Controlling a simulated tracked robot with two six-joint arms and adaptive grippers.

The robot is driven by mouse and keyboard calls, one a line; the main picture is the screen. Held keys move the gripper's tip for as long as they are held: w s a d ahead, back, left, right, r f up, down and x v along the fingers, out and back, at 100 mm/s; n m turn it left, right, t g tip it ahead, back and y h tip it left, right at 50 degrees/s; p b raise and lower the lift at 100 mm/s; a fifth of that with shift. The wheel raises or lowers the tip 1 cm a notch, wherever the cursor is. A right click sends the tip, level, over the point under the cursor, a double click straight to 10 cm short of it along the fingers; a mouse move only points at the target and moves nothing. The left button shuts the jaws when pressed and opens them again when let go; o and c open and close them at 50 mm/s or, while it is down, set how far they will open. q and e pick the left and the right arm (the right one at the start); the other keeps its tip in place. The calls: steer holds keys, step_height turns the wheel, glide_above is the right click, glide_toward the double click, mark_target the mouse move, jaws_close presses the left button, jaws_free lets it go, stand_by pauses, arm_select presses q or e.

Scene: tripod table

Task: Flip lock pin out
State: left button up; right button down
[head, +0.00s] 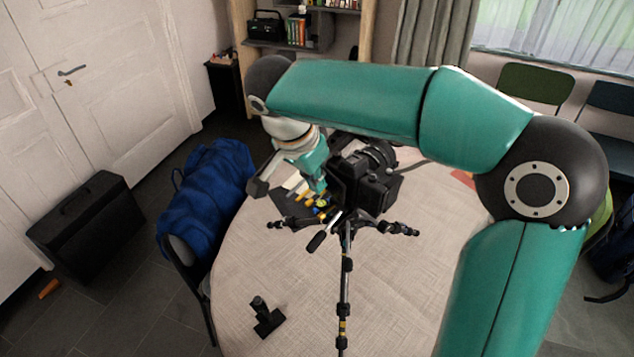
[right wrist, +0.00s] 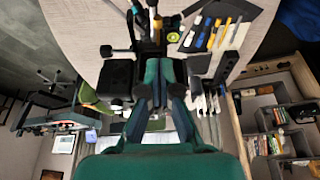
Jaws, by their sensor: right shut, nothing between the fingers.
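A black tripod (head: 345,265) with a black camera (head: 370,180) mounted on it stands at the round table. A black handle (head: 318,240) sticks out from the tripod head. I cannot pick out the lock pin for certain in either view. My right gripper (head: 320,196) reaches down from the upper left, just left of the camera and close to the tripod head. In the right wrist view, its fingers (right wrist: 160,75) are together with nothing between them, among dark tripod and camera parts. I cannot tell whether they touch the tripod. My left gripper is not in view.
A small black part (head: 266,318) lies on the pale table (head: 400,300) at the front left. A dark tray of pens (right wrist: 218,32) is beside the tripod. A blue bag (head: 205,195) and a black case (head: 88,228) are left of the table. The front right tabletop is clear.

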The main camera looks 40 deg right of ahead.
mark_target(321, 214)
steer(key=x, duration=0.8)
steer(key=shift+f+p, duration=0.15)
steer(key=shift+p, duration=0.2)
steer(key=shift+a+f+b, duration=0.25)
steer(key=shift+a+b, duration=0.1)
steer(key=shift+b, duration=0.25)
steer(key=shift+s+a+b, duration=0.15)
steer(key=shift+a+b, duration=0.3)
steer(key=shift+a, duration=0.15)
